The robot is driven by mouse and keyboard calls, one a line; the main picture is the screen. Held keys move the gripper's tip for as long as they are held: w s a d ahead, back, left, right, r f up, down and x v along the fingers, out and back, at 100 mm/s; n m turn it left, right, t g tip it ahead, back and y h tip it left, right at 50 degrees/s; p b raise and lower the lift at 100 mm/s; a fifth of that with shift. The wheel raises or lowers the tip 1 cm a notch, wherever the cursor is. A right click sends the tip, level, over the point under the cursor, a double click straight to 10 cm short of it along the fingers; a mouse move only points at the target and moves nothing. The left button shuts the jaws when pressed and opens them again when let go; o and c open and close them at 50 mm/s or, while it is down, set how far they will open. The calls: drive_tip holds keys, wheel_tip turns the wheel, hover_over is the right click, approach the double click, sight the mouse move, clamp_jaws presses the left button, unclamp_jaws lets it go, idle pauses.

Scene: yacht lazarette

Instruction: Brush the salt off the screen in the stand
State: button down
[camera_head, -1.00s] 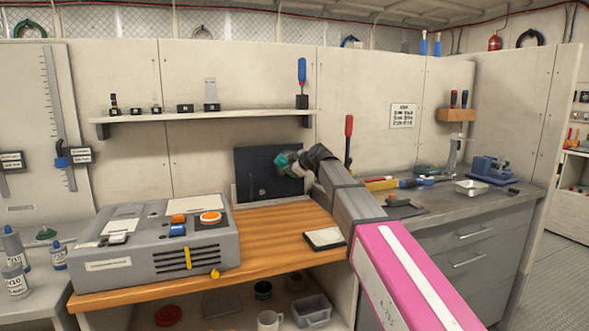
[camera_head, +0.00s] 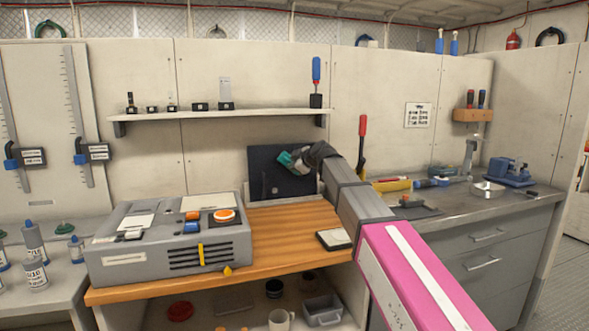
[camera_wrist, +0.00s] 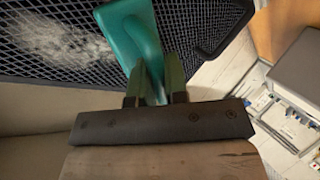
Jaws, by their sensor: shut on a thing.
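The dark mesh screen (camera_head: 262,163) stands upright at the back of the wooden bench, against the wall. In the wrist view its mesh (camera_wrist: 205,22) fills the top, with a whitish salt patch (camera_wrist: 62,42) at left. My gripper (camera_wrist: 157,78) is shut on a teal brush (camera_wrist: 133,35), which lies across the mesh to the right of the salt. I cannot tell whether the brush touches the mesh. In the head view my gripper (camera_head: 305,160) and the teal brush (camera_head: 287,159) are in front of the screen's right part.
A grey case (camera_head: 130,262) with buttons fills the bench's left side. A small framed pad (camera_head: 333,239) lies at the bench's right. A red-handled tool (camera_head: 362,135) stands just right of my arm. A shelf (camera_head: 220,116) with small items hangs above the screen.

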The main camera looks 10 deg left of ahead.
drive_tip(key=shift+w+r, duration=0.1)
drive_tip(key=shift+r, duration=0.35)
drive_tip(key=w+d, duration=0.5)
drive_tip(key=d, duration=0.3)
drive_tip(key=shift+w+d, duration=0.35)
drive_tip(key=shift+w, duration=0.05)
idle(0.5)
drive_tip(key=shift+s, duration=0.1)
drive_tip(key=shift+s+d, duration=0.5)
drive_tip(key=shift+s, duration=0.35)
drive_tip(key=shift+s+d, duration=0.55)
drive_tip(key=shift+s, duration=0.25)
drive_tip(key=shift+s+d, duration=0.5)
drive_tip(key=shift+s, duration=0.35)
drive_tip(key=s, duration=0.1)
drive_tip(key=s+d, duration=0.1)
drive_tip(key=shift+s+d, duration=0.3)
